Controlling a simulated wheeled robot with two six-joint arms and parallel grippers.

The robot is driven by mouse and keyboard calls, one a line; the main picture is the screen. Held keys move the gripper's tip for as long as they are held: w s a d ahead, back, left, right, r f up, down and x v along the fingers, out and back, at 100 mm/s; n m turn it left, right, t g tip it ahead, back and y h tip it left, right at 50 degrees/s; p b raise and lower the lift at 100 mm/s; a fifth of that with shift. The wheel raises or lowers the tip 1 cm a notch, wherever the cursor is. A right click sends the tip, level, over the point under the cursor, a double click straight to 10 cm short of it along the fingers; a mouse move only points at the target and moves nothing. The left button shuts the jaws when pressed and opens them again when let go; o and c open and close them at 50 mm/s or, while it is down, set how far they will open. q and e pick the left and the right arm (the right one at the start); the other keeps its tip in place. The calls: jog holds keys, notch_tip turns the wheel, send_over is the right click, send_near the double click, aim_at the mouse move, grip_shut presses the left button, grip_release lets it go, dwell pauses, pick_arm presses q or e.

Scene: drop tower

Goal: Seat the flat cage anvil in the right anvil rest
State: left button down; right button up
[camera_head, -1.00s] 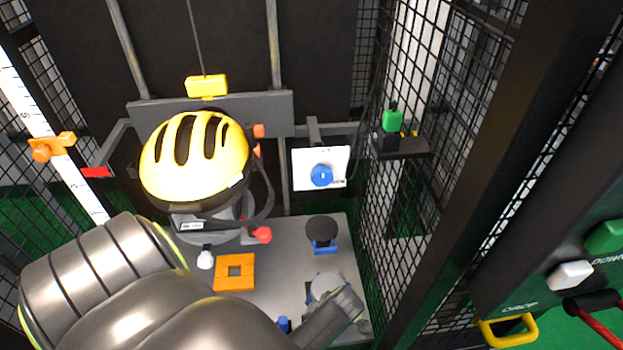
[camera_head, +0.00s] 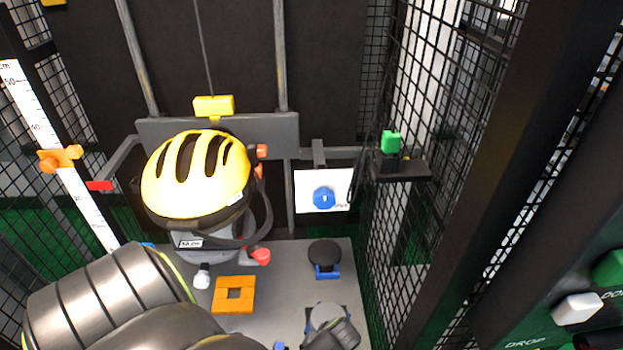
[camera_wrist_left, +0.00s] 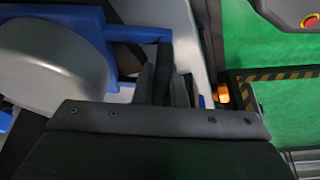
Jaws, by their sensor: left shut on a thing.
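A pale grey round disc (camera_head: 326,316), which looks like the flat cage anvil, is low in the head view. In the left wrist view the disc (camera_wrist_left: 55,65) has a blue frame (camera_wrist_left: 60,18) around it, with a blue bar running toward the fingers. My left gripper (camera_wrist_left: 165,70) is shut on that blue bar. In the head view my left gripper (camera_head: 335,338) is at the disc's near right side and partly covers it. Dark material shows beside the disc; I cannot tell whether the disc sits in a rest. My right gripper is not in view.
A black disc with a blue holder (camera_head: 324,254) stands behind on the grey plate (camera_head: 285,262). An orange square block (camera_head: 234,294) lies left. A yellow helmet (camera_head: 195,175) on a headform hangs above. Black mesh (camera_head: 395,270) closes the right side.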

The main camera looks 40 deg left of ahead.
pick_arm(q)
jog(key=shift+w, duration=0.15)
jog(key=c, duration=1.4)
grip_release()
jog(key=shift+r, duration=0.1)
jog(key=shift+d+r, duration=0.15)
jog(key=shift+r, duration=0.25)
jog(key=p+v, duration=0.1)
jog(key=v, duration=0.5)
jog(key=shift+d+r, duration=0.2)
